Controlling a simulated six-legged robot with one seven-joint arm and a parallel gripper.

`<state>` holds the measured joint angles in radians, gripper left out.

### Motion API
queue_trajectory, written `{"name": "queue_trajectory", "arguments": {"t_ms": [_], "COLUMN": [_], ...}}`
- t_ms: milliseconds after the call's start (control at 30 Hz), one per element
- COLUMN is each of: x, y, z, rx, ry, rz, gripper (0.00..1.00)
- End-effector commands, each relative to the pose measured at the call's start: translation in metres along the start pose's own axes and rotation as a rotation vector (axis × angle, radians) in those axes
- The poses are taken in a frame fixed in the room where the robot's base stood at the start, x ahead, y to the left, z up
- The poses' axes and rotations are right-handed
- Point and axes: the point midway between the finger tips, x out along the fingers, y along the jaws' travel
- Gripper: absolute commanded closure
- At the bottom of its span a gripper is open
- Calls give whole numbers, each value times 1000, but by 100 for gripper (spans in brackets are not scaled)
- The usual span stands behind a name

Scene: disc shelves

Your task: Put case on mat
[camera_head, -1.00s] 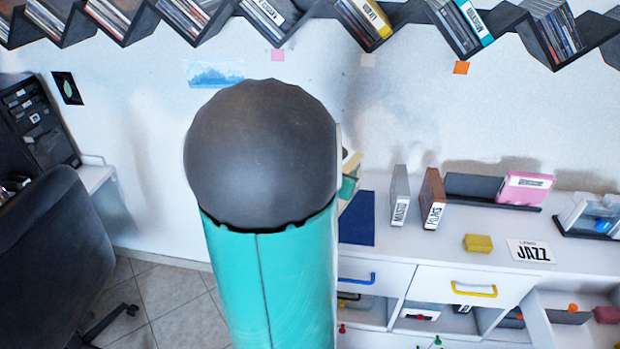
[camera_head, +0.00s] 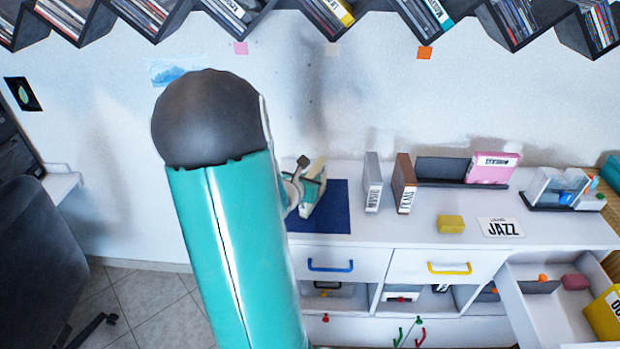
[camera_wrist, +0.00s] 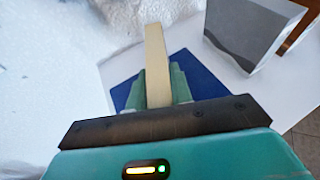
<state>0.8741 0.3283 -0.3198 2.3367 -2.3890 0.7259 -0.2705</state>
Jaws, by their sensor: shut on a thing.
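A narrow cream case (camera_wrist: 156,62) stands between the teal fingers of my gripper (camera_wrist: 158,85) in the wrist view. My gripper is shut on it. In the head view the case (camera_head: 314,186) shows small beside my teal arm, partly hidden by the gripper (camera_head: 318,178). The dark blue mat (camera_head: 335,208) lies flat at the left part of the white counter; it also shows in the wrist view (camera_wrist: 207,72), behind and around the fingers. The case is over or near the mat's left part; I cannot tell whether it touches the mat.
A grey case (camera_head: 373,182) and a brown case (camera_head: 404,184) stand upright just right of the mat. A pink case (camera_head: 492,167) rests in a dark holder, behind a yellow block (camera_head: 451,223) and JAZZ card (camera_head: 502,228). An open drawer (camera_head: 540,310) juts out at lower right.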

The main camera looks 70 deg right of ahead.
Motion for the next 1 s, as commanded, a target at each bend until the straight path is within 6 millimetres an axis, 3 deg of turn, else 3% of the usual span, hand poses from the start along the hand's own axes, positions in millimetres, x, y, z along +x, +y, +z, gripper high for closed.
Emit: {"name": "queue_trajectory", "arguments": {"t_ms": [33,133,533,1000], "x": [0,0,-4,-90], "y": [0,0,0,1], "z": [-1,0,3,3], "rx": [-1,0,1,2], "ry": [0,0,1,0], "rz": [0,0,1,4], "gripper": [74,57,57,57]}}
